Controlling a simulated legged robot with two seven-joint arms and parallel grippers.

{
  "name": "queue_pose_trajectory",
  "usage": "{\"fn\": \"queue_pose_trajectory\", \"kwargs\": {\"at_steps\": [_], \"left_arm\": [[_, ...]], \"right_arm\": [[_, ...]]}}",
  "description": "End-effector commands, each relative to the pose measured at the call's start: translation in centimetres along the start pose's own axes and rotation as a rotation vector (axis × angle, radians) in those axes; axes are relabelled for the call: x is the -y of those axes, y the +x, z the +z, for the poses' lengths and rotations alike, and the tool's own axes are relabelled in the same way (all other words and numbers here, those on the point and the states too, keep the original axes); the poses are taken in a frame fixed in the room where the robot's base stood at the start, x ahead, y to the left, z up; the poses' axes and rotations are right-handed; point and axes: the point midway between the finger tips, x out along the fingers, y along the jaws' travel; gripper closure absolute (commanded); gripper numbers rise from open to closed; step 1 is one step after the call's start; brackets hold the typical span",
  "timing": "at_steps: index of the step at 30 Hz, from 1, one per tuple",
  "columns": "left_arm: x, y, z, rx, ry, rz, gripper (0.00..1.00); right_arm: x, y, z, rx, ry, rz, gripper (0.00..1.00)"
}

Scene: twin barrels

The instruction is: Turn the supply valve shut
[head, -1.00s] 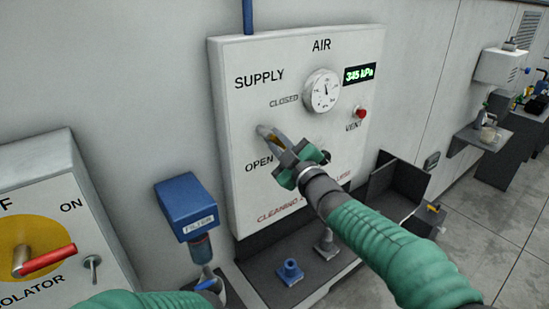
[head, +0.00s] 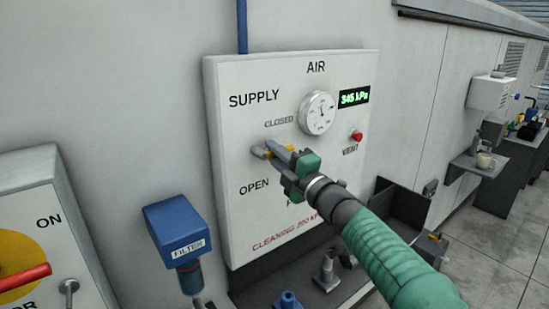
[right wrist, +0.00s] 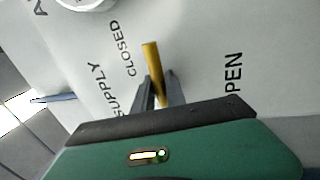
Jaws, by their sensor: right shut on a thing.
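The supply valve's yellow lever (head: 291,149) sits on the white air panel, between the CLOSED label above and the OPEN label below. It points roughly right from its hub (head: 259,152). My right gripper (head: 276,148) is shut on the lever, its fingers hiding part of it. In the right wrist view the yellow lever (right wrist: 151,60) runs between the two grey fingertips (right wrist: 158,90), with CLOSED to its left and OPEN to its right. The pressure display (head: 354,97) reads 345 kPa. My left gripper is out of view.
A round gauge (head: 318,112) and a red vent button (head: 357,136) are right of the valve. A blue filter (head: 178,232) stands lower left, near the isolator box (head: 40,190). A dark shelf with small fittings lies below the panel.

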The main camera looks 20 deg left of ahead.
Motion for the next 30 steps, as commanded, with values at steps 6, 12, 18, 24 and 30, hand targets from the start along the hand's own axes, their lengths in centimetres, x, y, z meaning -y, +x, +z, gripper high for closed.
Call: {"fn": "queue_pose_trajectory", "kwargs": {"at_steps": [6, 12, 18, 24, 30], "left_arm": [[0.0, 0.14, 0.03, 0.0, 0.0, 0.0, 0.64], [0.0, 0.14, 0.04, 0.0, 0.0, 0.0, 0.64], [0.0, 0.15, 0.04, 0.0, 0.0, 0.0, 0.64], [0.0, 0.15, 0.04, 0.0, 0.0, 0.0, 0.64], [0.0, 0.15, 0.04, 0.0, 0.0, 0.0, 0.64]], "right_arm": [[0.05, 0.05, -0.11, -0.009, -0.034, -0.002, 1.0], [0.1, 0.05, -0.12, -0.01, -0.037, -0.003, 1.0], [0.17, 0.06, -0.13, -0.01, -0.037, -0.004, 0.81], [0.12, 0.04, -0.07, -0.009, -0.035, -0.003, 0.62], [0.08, 0.02, -0.03, -0.008, -0.035, -0.003, 0.62]]}}
